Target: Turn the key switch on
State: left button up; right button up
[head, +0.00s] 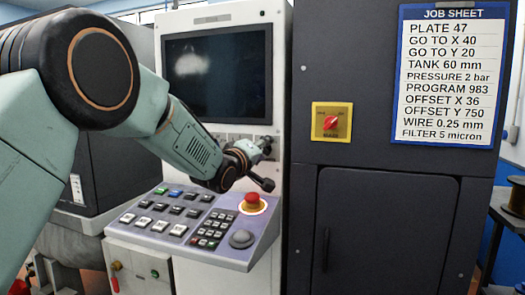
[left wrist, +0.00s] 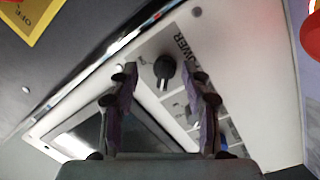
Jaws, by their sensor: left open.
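The key switch (left wrist: 164,70) is a black knob with a key on the pale panel, beside the word POWER, in the left wrist view. My left gripper (left wrist: 160,82) is open, with its two fingers on either side of the key switch in that picture. I cannot tell how far the fingertips are from it. In the head view my left gripper (head: 262,165) is in front of the panel strip below the screen and largely hides the switch there. My right gripper is not in view.
A red emergency stop (head: 253,203) and rows of keys sit on the sloped console (head: 130,231) just below. A red rotary switch (head: 331,122) on a yellow plate is on the dark cabinet to the right. The dark screen (head: 217,75) is above. A job sheet (head: 446,75) hangs far right.

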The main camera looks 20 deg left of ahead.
pick_arm(q)
jog(key=shift+w+a+f, duration=0.15)
jog(key=shift+w+f, duration=0.2)
jog(key=shift+w, duration=0.1)
jog(key=shift+c, duration=0.9)
jog(key=shift+s+r, duration=0.25)
jog(key=shift+s, duration=0.05)
jog(key=c, duration=0.5)
jog(key=shift+w, duration=0.1)
grip_shut()
